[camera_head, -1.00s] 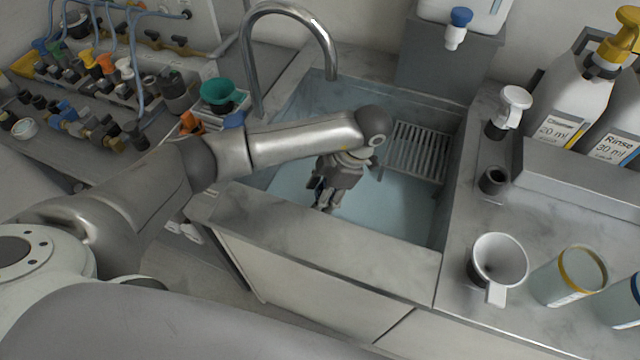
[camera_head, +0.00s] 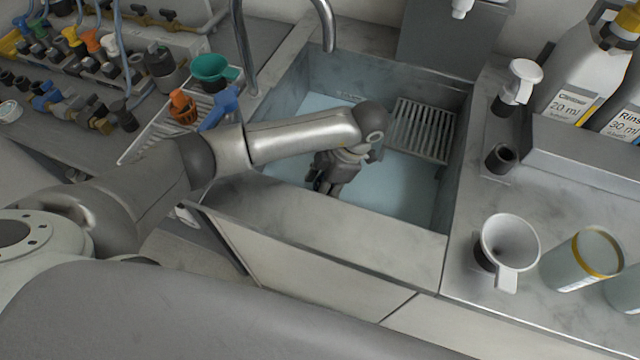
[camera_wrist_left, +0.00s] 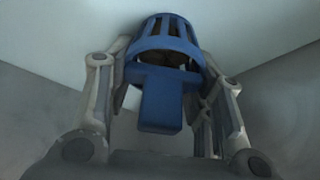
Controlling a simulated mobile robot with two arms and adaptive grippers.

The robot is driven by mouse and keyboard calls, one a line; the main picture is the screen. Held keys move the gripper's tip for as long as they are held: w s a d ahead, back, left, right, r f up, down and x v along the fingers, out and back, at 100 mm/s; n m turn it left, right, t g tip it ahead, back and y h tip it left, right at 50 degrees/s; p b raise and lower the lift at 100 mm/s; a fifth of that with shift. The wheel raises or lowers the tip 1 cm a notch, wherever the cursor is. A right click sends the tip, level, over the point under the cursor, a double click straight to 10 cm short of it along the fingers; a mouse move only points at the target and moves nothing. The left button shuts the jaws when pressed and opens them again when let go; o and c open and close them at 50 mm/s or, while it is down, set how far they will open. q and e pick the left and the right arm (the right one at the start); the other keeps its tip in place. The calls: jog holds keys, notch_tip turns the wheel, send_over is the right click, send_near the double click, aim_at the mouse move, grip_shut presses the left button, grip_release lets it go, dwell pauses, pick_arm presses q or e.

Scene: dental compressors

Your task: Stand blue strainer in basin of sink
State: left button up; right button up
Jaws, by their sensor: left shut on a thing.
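The blue strainer (camera_wrist_left: 165,75) shows in the left wrist view, with a slotted cup and a flat tab handle facing the camera. My left gripper (camera_head: 323,185) is shut on it, one finger on each side. In the head view this gripper points down inside the sink basin (camera_head: 405,200), near its front wall. The strainer is hidden there by my gripper and the basin's front edge. Whether it touches the basin floor I cannot tell. My right gripper is not in view.
A slatted grate (camera_head: 420,130) lies at the basin's right rear. The faucet (camera_head: 328,25) arches over the back left. Left of the sink, a rack holds an orange piece (camera_head: 183,107), a blue piece (camera_head: 219,108) and a green funnel (camera_head: 212,70). A white funnel (camera_head: 510,243) stands on the right counter.

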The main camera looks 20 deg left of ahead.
pick_arm(q)
jog(key=shift+f, duration=0.1)
jog(key=shift+f+b, duration=0.95)
jog(key=shift+f, duration=0.3)
jog(key=o, duration=0.9)
jog(key=shift+o, duration=0.2)
jog(key=c, duration=0.4)
